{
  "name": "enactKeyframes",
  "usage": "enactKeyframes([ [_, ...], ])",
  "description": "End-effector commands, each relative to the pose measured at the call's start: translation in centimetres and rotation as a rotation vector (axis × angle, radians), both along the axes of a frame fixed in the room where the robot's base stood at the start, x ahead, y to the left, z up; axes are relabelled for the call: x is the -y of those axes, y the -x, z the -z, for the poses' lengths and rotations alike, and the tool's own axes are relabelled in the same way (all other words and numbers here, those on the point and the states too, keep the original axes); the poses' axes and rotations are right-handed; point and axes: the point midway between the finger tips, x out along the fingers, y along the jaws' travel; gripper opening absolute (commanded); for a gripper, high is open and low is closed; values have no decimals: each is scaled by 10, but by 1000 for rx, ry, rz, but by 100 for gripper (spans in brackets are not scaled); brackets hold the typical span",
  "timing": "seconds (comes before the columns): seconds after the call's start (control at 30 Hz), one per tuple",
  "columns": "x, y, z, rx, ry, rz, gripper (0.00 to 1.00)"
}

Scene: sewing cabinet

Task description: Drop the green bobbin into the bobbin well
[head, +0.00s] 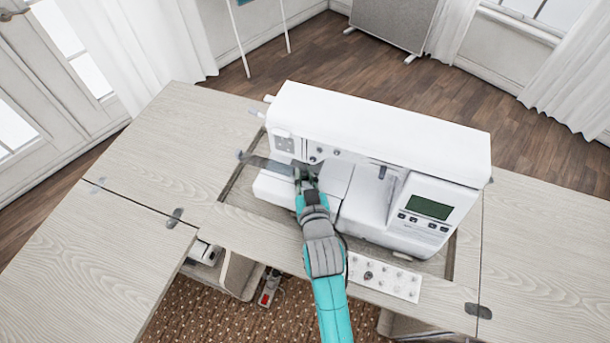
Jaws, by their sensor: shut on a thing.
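The white sewing machine (385,125) sits in the cutout of the cabinet top. My gripper (305,178) is at the left end of the machine, under its head and low over the bed (275,190). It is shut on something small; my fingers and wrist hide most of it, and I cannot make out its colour. I cannot see a green bobbin clearly anywhere. The bobbin well is hidden by my gripper and the machine head. A white bobbin tray (404,283) with several small bobbins lies at the front edge, right of my arm.
The machine head overhangs my gripper closely, with its thick column and screen (429,208) to the right. The recess rim (250,212) runs around the bed. The left cabinet top (150,140) and right leaf (540,255) are clear. Below the front edge is an open gap.

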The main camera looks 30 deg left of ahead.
Motion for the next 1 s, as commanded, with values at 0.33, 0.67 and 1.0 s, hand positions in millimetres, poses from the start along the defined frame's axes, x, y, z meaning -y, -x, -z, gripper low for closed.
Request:
enactKeyframes([
  [0.33, 0, 0, 0, -1, 1, 0, 48],
  [0.67, 4, 4, 1, -3, 3, 0, 48],
  [1.0, 42, 44, -11, -1, 1, 0, 48],
])
